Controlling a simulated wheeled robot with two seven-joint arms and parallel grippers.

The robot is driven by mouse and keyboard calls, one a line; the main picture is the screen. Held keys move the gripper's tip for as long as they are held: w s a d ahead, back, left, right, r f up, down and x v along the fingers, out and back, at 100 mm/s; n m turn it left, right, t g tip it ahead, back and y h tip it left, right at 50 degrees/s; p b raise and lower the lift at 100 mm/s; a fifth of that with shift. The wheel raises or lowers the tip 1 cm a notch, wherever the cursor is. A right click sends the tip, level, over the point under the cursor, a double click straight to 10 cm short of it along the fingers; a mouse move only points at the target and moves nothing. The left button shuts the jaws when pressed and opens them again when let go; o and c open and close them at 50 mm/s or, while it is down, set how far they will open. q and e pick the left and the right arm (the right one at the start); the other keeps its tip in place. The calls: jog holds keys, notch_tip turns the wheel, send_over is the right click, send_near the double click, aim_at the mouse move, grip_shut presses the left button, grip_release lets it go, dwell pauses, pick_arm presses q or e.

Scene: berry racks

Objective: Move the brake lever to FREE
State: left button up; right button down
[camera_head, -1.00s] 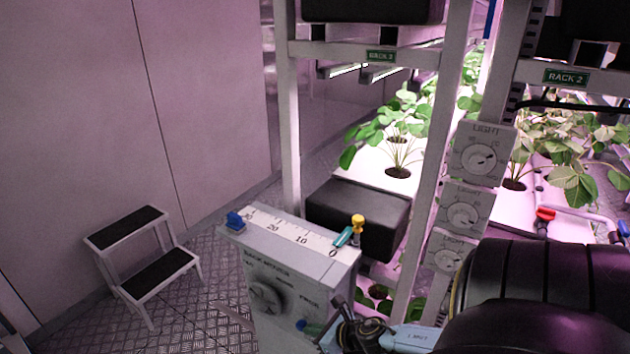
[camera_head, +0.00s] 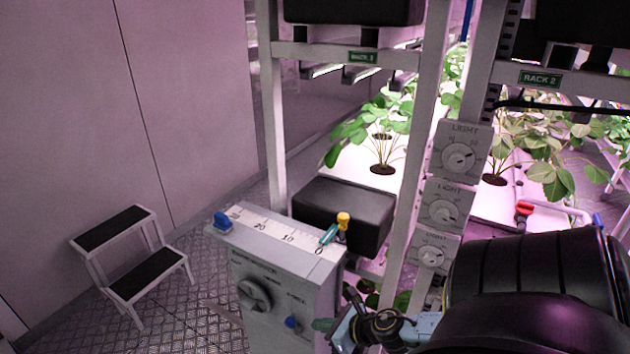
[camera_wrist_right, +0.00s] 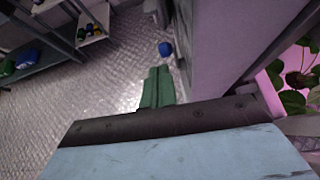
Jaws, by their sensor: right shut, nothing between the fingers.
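A grey control box (camera_head: 290,262) stands left of the rack post. Its front face carries a round dial (camera_head: 254,295) and, low on the right, a blue-knobbed lever (camera_head: 292,322). A small label above that lever is too blurred to read surely. My right gripper (camera_head: 322,324), with green fingers, is shut and empty just right of the blue knob, apart from it in the head view. In the right wrist view the green fingers (camera_wrist_right: 157,88) are together, and the blue knob (camera_wrist_right: 166,48) shows beyond their tips, beside the box's pale face. My left gripper is out of view.
The box top has a number scale, a blue block (camera_head: 222,221) and a yellow-knobbed pointer (camera_head: 343,220) near 0. LIGHT dials (camera_head: 458,156) line the rack post. A black block (camera_head: 345,215) sits behind the box. A step stool (camera_head: 130,260) stands left on open floor.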

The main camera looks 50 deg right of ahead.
jog(key=shift+s+r, duration=0.35)
jog(key=shift+r, duration=0.35)
jog(key=shift+s+r, duration=0.35)
jog(key=shift+r, duration=0.35)
